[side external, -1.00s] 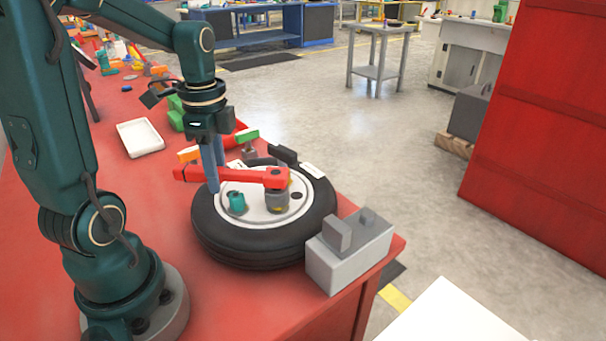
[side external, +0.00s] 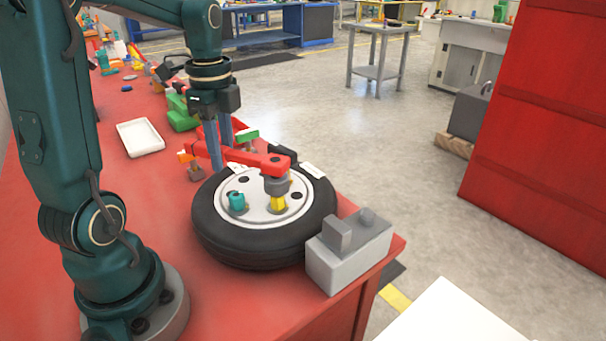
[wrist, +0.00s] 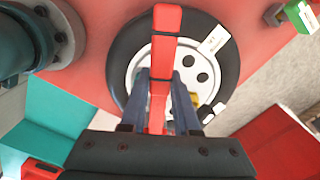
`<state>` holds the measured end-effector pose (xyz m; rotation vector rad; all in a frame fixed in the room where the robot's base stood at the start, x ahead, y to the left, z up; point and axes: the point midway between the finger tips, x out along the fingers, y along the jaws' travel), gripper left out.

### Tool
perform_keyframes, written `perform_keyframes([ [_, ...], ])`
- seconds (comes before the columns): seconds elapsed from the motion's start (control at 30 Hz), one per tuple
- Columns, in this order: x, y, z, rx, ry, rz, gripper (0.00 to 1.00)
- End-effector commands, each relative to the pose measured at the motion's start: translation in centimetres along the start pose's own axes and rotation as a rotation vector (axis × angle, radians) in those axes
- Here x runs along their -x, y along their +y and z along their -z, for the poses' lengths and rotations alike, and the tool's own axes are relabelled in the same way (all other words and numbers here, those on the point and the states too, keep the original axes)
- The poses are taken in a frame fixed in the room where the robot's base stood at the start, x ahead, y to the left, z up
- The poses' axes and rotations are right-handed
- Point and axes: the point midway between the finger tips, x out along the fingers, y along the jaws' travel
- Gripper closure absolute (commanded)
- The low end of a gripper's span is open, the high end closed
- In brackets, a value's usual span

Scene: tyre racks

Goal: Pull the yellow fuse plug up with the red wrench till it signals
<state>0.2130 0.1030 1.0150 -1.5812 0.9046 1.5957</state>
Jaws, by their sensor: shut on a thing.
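My gripper (side external: 220,152) is shut on the handle of the red wrench (side external: 250,157), which lies level across the wheel. In the wrist view the wrench (wrist: 160,60) runs between the two blue fingers. The wrench's grey socket end (side external: 276,185) is above the white hub (side external: 258,212). The yellow fuse plug (side external: 279,203) shows upright between the socket and the hub; its top is hidden by the socket. I cannot tell how firmly the socket holds it. A bit of yellow (wrist: 195,98) shows beside the right finger in the wrist view. No signal can be made out.
The black tyre (side external: 215,240) lies flat on the red bench. A teal plug (side external: 237,202) stands on the hub. A grey box (side external: 350,255) with blocks on top stands at the bench corner. Green-handled (side external: 247,136) and orange-handled (side external: 185,156) tools are behind. A white tray (side external: 140,137) lies left.

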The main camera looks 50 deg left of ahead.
Motion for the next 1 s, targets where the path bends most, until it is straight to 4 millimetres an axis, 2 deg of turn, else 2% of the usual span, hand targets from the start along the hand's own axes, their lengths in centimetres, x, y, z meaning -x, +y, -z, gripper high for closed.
perform_keyframes([
  [0.43,2.1,0.0,0.0,0.001,0.0,0.003,1.0],
  [1.0,2.2,0.0,0.0,0.001,0.0,0.001,1.0],
])
